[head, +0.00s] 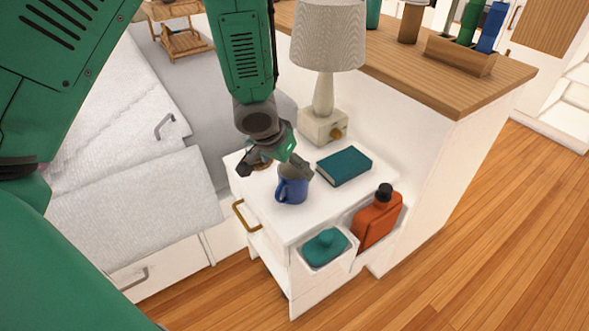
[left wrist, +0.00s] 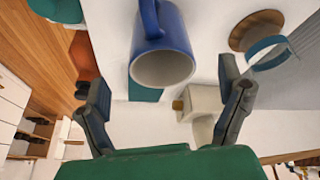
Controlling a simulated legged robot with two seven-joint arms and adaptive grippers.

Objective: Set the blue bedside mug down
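The blue mug (head: 292,190) is upright at the front part of the white nightstand top (head: 305,222), and it appears to rest on it. In the left wrist view the mug (left wrist: 166,48) shows its open mouth and handle, just beyond my fingertips. My left gripper (head: 272,168) is above and beside the mug, with its fingers spread wide. In the left wrist view the left gripper (left wrist: 165,85) shows a gap between both fingers and the mug. A round brown coaster (left wrist: 256,28) lies off to one side, mostly hidden by the gripper in the head view. My right gripper is not in view.
A teal book (head: 344,167) and a lamp (head: 325,70) stand behind the mug. An orange bottle (head: 377,222) and a teal item (head: 325,246) sit in side holders. A blue ring-shaped thing (left wrist: 268,52) is near the coaster. The bed (head: 130,190) is on the left.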

